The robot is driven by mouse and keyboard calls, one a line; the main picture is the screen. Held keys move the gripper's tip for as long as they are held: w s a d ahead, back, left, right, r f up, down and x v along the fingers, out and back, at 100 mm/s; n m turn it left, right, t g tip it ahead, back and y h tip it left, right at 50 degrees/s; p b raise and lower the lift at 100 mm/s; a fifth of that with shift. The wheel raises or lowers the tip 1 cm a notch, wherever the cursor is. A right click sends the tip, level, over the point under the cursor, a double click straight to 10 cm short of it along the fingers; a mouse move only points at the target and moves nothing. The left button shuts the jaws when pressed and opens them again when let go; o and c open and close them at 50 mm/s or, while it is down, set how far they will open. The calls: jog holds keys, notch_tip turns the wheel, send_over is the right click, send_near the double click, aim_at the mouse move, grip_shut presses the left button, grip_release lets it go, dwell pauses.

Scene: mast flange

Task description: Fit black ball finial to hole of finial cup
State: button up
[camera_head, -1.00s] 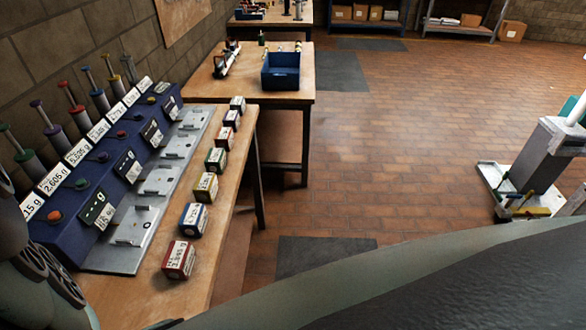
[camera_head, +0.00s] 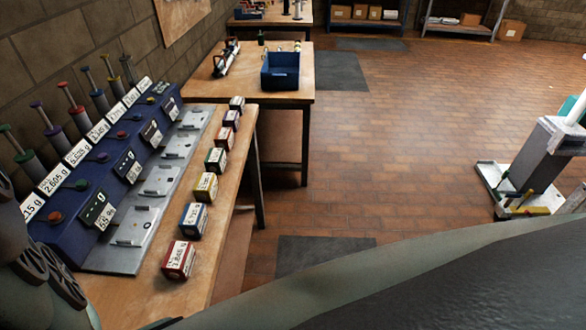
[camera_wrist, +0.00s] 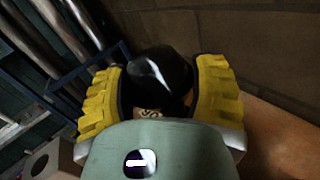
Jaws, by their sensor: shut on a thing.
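The black ball finial (camera_wrist: 158,66) is between the yellow ribbed fingers of my gripper (camera_wrist: 160,88) in the wrist view. The gripper is shut on it, with one finger against each side. The ball is glossy black with a white highlight, and its lower part is hidden by the gripper body. I cannot make out the finial cup or its hole in either view. My gripper does not show in the head view.
A workbench (camera_head: 226,225) on the left bears a blue dispenser row (camera_head: 100,185) and several small labelled boxes. A second table (camera_head: 215,88) holds a blue bin (camera_head: 281,71). A grey post (camera_head: 548,155) on a white base stands at right. The middle floor is clear.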

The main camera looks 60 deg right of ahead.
jog(key=shift+w+f+b, duration=0.1)
jog(key=shift+f+b, duration=2.4)
jog(key=shift+f, duration=0.15)
jog(key=o, duration=1.4)
jog(key=shift+c, duration=0.2)
jog(key=shift+r, duration=0.1)
jog(key=shift+r, duration=4.95)
